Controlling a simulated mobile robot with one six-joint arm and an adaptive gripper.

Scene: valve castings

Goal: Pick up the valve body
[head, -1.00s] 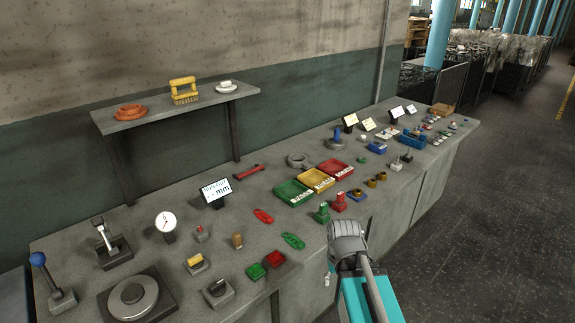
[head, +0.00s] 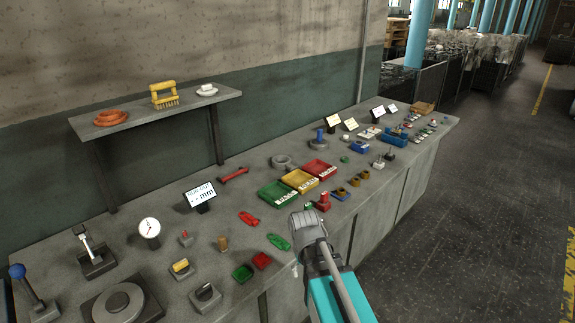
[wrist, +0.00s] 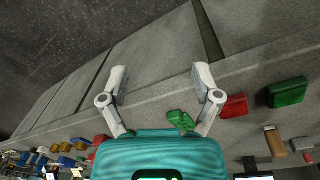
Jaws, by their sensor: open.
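My gripper (head: 308,228) is over the front edge of the bench in the head view, its fingers not clearly visible there. In the wrist view my gripper (wrist: 160,75) is open, with nothing between its two spread fingers. A green block (head: 309,206) and a red block (head: 323,201) stand just beyond it, the green one partly hidden. I cannot tell which part is the valve body.
The grey bench (head: 225,222) carries green (head: 275,195), yellow (head: 301,182) and red (head: 320,168) trays. Small red (head: 261,260) and green (head: 243,273) boxes sit near the front edge. A dial gauge (head: 149,229) stands left. A shelf (head: 150,108) overhangs behind. Floor (head: 470,200) right is clear.

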